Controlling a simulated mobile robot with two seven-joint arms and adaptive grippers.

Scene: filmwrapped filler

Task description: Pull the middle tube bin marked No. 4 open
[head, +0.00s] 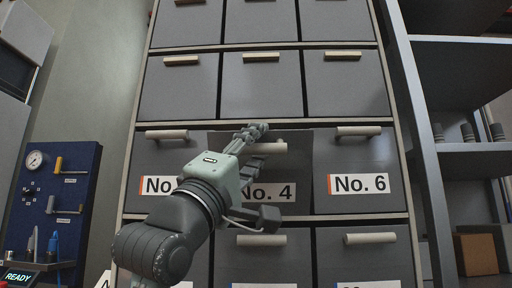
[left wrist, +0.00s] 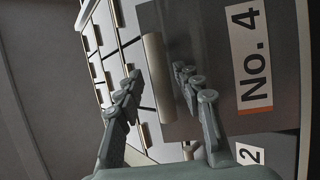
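The middle bin marked No. 4 (head: 300,165) is a dark grey front in the third row of the rack. Its white label is partly hidden by my left gripper (head: 256,148). In the left wrist view, the fingers of the left gripper (left wrist: 158,76) are spread, one on each side of the handle (left wrist: 157,85). I cannot tell whether either finger touches it. The No. 4 label (left wrist: 252,60) is clear there. My right gripper is not in view.
The No. 6 bin (head: 355,160) is beside it on the right, and a partly hidden bin (head: 160,160) is on the left. More closed bins lie above and below. Open shelves (head: 470,148) stand at the right, a blue tool panel (head: 60,195) at the left.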

